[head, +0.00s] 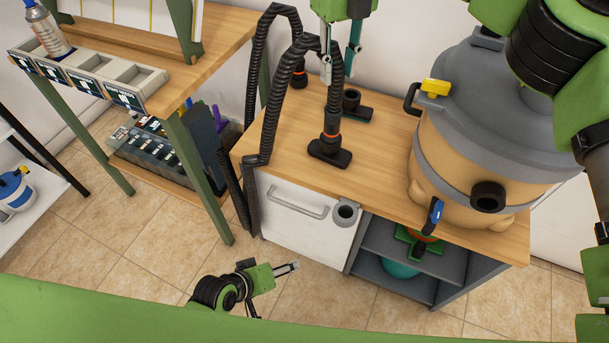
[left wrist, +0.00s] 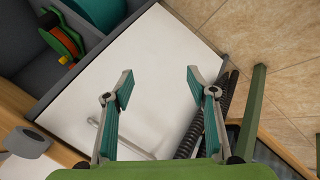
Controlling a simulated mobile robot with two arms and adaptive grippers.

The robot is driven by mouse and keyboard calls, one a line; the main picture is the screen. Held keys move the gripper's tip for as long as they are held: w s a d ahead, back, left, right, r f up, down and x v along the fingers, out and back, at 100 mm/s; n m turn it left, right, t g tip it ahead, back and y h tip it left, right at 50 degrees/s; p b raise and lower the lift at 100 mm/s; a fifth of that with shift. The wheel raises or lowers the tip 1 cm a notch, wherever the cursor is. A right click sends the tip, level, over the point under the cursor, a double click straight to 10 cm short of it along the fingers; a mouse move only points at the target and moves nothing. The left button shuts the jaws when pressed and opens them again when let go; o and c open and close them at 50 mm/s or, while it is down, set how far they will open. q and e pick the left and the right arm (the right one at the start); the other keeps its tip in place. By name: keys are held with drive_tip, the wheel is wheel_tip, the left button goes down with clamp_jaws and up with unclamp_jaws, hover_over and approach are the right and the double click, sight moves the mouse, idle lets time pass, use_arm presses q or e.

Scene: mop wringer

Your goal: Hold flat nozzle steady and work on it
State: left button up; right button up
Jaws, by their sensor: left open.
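The flat nozzle (head: 330,150) is black with an orange ring and stands upright on the wooden worktop, on the end of the black corrugated hose (head: 256,110). My right gripper (head: 339,72) points down above it. Its two fingers are apart on either side of the hose's lower stretch; whether they touch it is unclear. My left gripper (head: 294,266) is low over the floor, in front of the cabinet and well below the nozzle. In the left wrist view my left gripper (left wrist: 160,80) is open and empty, facing the white cabinet door (left wrist: 150,60).
A vacuum cleaner (head: 490,110) stands on the worktop (head: 385,155) at right. Other black nozzles (head: 351,103) stand behind. A grey ring (head: 346,212) juts from the worktop's front edge. Open shelves (head: 400,275) sit below. A wooden bench (head: 215,40) with a tray is at left.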

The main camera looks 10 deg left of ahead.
use_arm(q)
drive_tip(key=w+d+r+n+t+h, duration=0.3)
drive_tip(key=w+d+r+n, duration=0.2)
drive_tip(key=r+n, duration=0.15)
drive_tip(key=n+t, duration=0.7)
drive_tip(key=n, duration=1.4)
approach(326, 150)
drive_tip(key=shift+y, duration=0.3)
drive_tip(key=x, duration=1.2)
drive_tip(key=shift+w+d+r, duration=0.15)
drive_tip(key=shift+w+d, duration=0.05)
drive_tip(key=shift+d, duration=0.05)
